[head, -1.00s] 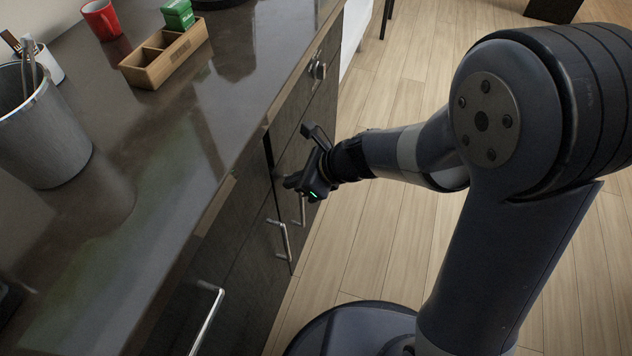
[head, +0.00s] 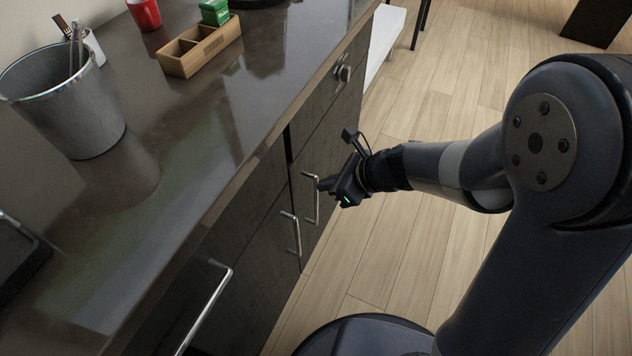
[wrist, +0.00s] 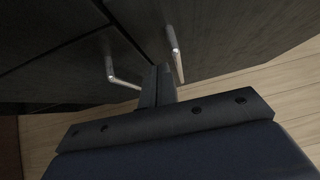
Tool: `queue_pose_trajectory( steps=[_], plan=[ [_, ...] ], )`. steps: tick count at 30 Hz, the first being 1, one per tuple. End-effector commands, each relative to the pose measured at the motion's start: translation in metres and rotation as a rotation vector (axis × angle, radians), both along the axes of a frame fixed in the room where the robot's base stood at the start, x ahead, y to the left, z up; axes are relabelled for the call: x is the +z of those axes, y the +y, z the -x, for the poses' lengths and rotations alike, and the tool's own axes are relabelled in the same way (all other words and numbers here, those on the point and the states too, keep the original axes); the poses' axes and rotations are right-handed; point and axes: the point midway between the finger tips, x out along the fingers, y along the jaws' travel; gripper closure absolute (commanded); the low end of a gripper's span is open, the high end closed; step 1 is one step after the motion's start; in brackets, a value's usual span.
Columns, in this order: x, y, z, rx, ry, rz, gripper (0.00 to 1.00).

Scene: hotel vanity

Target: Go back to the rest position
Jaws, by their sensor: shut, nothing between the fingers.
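My gripper (head: 326,186) is shut and empty in the head view. It is in front of the dark cabinet doors, close to the upright bar handle (head: 316,198) of the far door. Whether it touches that handle cannot be told. In the wrist view the shut fingers (wrist: 158,84) point at the cabinet front, between two metal handles, one on the left (wrist: 110,70) and one on the right (wrist: 176,55).
A grey bin (head: 68,105), a wooden divided box (head: 200,48) with a green box (head: 214,12) and a red mug (head: 145,14) stand on the dark counter (head: 190,150). A drawer handle (head: 207,310) juts out nearer.

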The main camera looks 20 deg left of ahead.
Motion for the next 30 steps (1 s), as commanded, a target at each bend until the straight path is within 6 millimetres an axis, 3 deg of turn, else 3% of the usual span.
queue_pose_trajectory(
  steps=[1, 3, 12, 30],
  plan=[
    [0.019, -0.011, -0.001, -0.006, -0.006, -0.002, 1.00],
    [0.031, -0.023, 0.000, -0.006, -0.007, -0.002, 1.00],
    [0.061, -0.058, 0.004, -0.004, -0.004, 0.001, 1.00],
    [0.058, -0.058, 0.005, 0.000, -0.003, 0.002, 1.00]
  ],
)
